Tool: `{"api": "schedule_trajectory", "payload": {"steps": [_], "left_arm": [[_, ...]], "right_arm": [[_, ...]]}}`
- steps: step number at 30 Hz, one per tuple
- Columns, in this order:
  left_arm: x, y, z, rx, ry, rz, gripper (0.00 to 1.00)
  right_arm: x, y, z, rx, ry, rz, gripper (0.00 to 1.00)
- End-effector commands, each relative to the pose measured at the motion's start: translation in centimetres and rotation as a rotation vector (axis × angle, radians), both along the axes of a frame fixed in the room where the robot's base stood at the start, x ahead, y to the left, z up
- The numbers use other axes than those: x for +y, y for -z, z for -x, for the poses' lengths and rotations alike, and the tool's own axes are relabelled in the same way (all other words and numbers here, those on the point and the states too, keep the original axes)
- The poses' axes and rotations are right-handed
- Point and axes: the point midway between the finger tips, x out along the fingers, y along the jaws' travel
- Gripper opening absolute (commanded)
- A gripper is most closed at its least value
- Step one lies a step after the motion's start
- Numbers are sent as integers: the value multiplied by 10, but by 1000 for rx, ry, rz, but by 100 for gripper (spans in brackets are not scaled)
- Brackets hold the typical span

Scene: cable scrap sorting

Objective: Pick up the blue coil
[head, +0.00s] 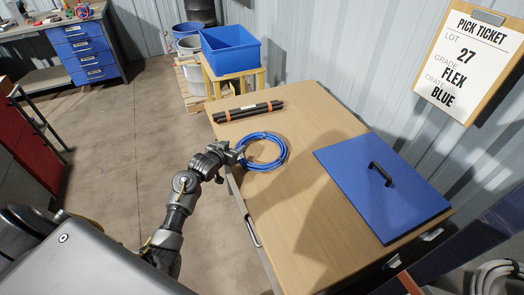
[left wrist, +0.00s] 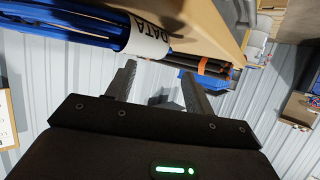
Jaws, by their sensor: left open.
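The blue coil (head: 284,150) lies on the wooden tabletop near its left edge. My left gripper (head: 236,154) is at the coil's left side, by the table edge. In the left wrist view the left gripper (left wrist: 160,84) has its two fingers apart with nothing held between them. The blue coil (left wrist: 70,23) fills the upper left there, with a white tag (left wrist: 148,42) marked DATA just beyond the fingertips. I cannot tell whether a finger touches the coil. My right gripper is in neither view.
A bundle of black rods with orange bands (head: 248,111) lies behind the coil. A blue lid with a black handle (head: 350,160) covers the table's right side. A blue crate (head: 232,60) stands on a wooden stand beyond. A pick ticket (head: 468,55) reads lot 27, flex, blue.

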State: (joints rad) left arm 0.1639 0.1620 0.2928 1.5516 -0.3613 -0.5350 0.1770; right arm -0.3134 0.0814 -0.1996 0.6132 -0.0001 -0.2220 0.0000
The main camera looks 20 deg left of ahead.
Motion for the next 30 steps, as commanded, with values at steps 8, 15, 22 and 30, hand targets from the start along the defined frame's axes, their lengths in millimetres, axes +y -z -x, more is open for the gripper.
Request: {"api": "schedule_trajectory", "payload": {"steps": [8,15,22,30], "left_arm": [[0,7,-18,1,1,3,53],[0,19,-45,1,1,1,53],[1,21,-50,0,1,0,53],[1,21,-50,0,1,0,30]], "right_arm": [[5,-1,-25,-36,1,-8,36],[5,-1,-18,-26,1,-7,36],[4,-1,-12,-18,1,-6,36],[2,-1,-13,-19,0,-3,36]]}}
